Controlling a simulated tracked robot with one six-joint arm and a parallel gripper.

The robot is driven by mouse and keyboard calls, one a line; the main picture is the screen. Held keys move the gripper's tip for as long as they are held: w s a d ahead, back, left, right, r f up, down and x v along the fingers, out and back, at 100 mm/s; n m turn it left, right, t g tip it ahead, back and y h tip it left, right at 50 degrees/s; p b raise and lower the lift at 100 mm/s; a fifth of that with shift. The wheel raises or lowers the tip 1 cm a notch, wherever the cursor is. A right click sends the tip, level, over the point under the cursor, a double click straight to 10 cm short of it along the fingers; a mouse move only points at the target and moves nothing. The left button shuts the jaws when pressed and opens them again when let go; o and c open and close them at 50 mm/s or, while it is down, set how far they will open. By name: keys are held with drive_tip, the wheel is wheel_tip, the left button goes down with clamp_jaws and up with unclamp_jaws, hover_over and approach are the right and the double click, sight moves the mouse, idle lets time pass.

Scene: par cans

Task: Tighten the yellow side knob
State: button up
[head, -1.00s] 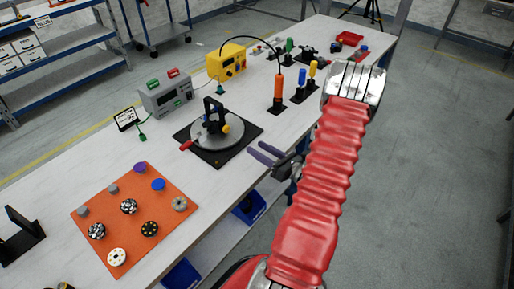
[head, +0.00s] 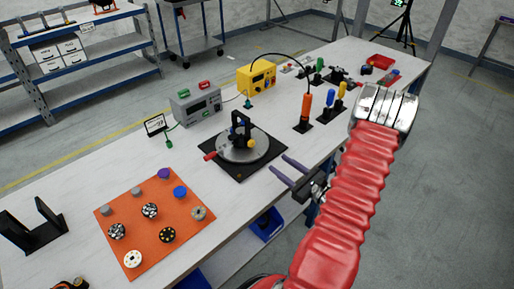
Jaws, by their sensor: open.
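The yellow side knob (head: 252,146) sits low on the right side of a small black upright fixture (head: 237,125). The fixture stands on a round grey disc (head: 228,155) over a black square base (head: 240,172) on the bench. A red handle (head: 210,156) sticks out at the disc's left. Nothing shows between the fingers.
An orange mat (head: 187,235) with several small round parts lies at front left. Behind the fixture stand a grey meter (head: 196,106) and a yellow box (head: 256,77). An orange-handled tool (head: 306,108) stands upright at the right. The bench between mat and base is clear.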

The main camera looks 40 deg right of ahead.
sight(252, 144)
drive_tip(key=w, duration=1.3)
drive_tip(key=shift+w+a, duration=0.2)
drive_tip(key=shift+w, duration=0.2)
drive_tip(key=shift+c, duration=0.6)
drive_tip(key=c, duration=1)
